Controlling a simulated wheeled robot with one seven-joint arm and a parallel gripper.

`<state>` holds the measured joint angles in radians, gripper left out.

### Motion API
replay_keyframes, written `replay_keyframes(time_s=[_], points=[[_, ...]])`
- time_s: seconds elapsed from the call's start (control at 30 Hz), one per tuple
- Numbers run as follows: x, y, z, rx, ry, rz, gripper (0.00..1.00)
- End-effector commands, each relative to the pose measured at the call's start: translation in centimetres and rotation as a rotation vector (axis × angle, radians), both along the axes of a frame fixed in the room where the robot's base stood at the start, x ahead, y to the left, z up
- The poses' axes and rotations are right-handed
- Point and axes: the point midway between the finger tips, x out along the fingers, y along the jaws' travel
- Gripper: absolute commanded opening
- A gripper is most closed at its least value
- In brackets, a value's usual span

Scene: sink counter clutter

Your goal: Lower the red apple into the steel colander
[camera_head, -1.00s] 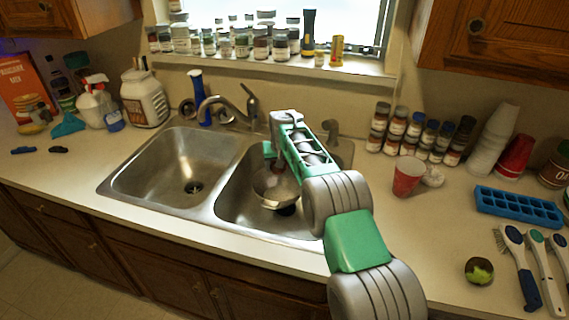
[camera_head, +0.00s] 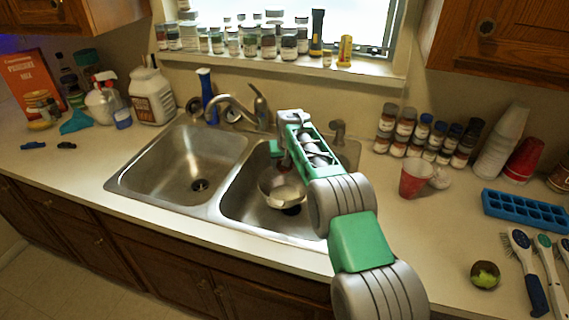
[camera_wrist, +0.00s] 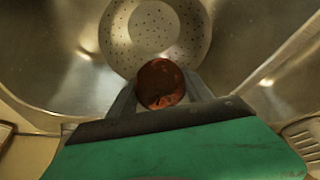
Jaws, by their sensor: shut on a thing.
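The red apple (camera_wrist: 160,84) is between the two fingers of my gripper (camera_wrist: 160,92) in the wrist view. My gripper is shut on it. The steel colander (camera_wrist: 155,28), a perforated bowl, lies beyond the apple in that view, and the apple overlaps its near rim. In the head view the colander (camera_head: 284,194) sits in the right sink basin, with my gripper (camera_head: 283,160) above it. My arm hides part of the basin and most of the apple there. I cannot tell the exact height of the apple above the colander.
The sink's left basin (camera_head: 185,165) is empty. The faucet (camera_head: 232,108) stands behind the basins. A red cup (camera_head: 415,178), spice jars (camera_head: 415,135), a blue ice tray (camera_head: 522,210) and brushes (camera_head: 525,270) are on the right counter.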

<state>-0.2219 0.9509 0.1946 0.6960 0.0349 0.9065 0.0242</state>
Motion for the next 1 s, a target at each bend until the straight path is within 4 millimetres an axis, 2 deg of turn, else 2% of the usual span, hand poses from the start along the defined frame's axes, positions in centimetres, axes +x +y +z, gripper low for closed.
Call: replay_keyframes(time_s=[1.0], points=[[0.0, 0.0, -6.2, 0.0, 0.001, 0.0, 0.11]])
